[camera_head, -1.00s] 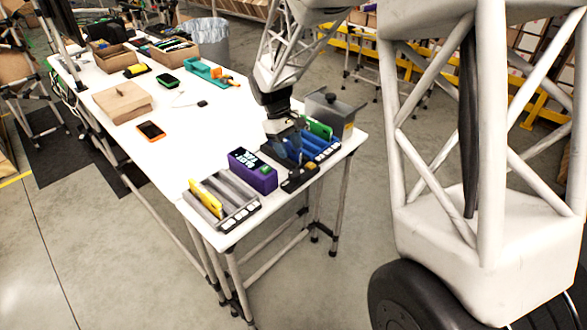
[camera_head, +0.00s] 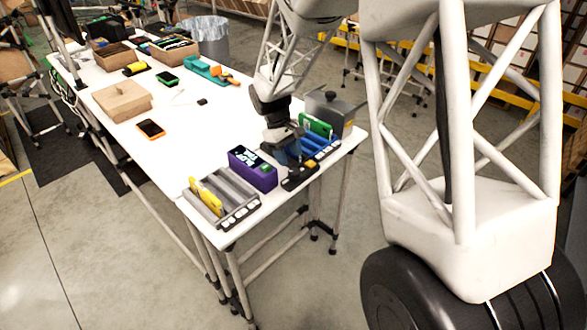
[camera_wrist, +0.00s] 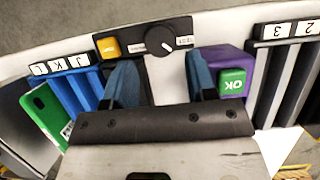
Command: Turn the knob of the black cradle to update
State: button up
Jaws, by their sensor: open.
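The black cradle (camera_head: 299,180) lies at the table's near edge, between the purple device and the blue rack. In the wrist view the black cradle (camera_wrist: 133,47) shows a round black knob (camera_wrist: 160,41) with a white pointer mark slanting to the lower right. Small white labels sit on either side of the knob, too small to read. A yellow button (camera_wrist: 108,47) is left of it. My gripper (camera_wrist: 161,85) is open, its blue fingers apart and empty, below the knob in the picture and not touching it. In the head view my gripper (camera_head: 288,158) hangs over the cradle's rear part.
A purple device (camera_head: 252,170) with a green OK button stands close on one side. A blue rack (camera_head: 322,146) holding a green item (camera_head: 315,124) stands on the other. A grey rack (camera_head: 228,200) holds a yellow item (camera_head: 205,195). The white table's middle is mostly clear.

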aim_at(294, 171)
jog(key=shift+x, duration=2.55)
jog(key=c, duration=0.7)
jog(key=shift+o, duration=0.2)
